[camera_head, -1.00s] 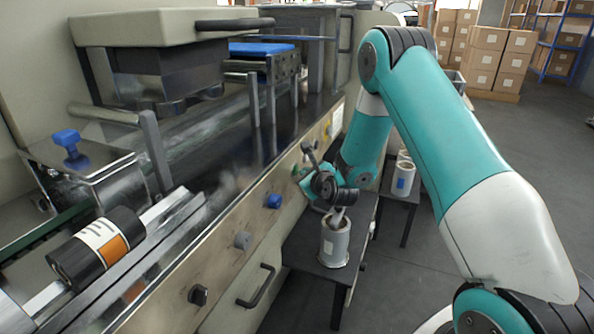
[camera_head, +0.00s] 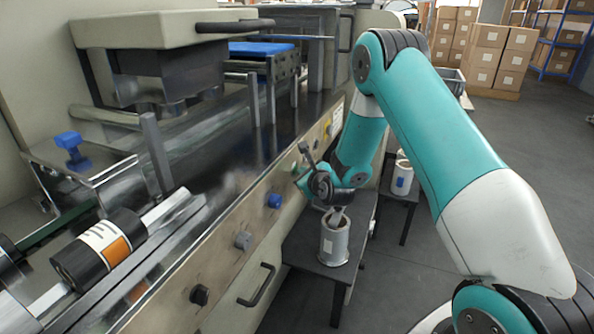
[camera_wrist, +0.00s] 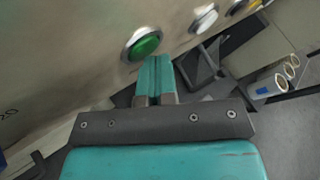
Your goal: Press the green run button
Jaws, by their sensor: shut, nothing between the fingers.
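The green run button (camera_wrist: 146,44) sits in a silver ring on the machine's beige front panel, in the upper middle of the wrist view. It is small in the head view (camera_head: 294,166). My gripper (camera_wrist: 154,62) is shut and empty, its teal fingertips just below and right of the button in the wrist view. I cannot tell whether they touch the button or panel. In the head view the gripper is close beside the panel, its fingertips hard to make out.
A white button (camera_wrist: 204,18) is right of the green one. A blue knob (camera_head: 274,201), a grey knob (camera_head: 242,240) and a black knob (camera_head: 200,295) are lower along the panel.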

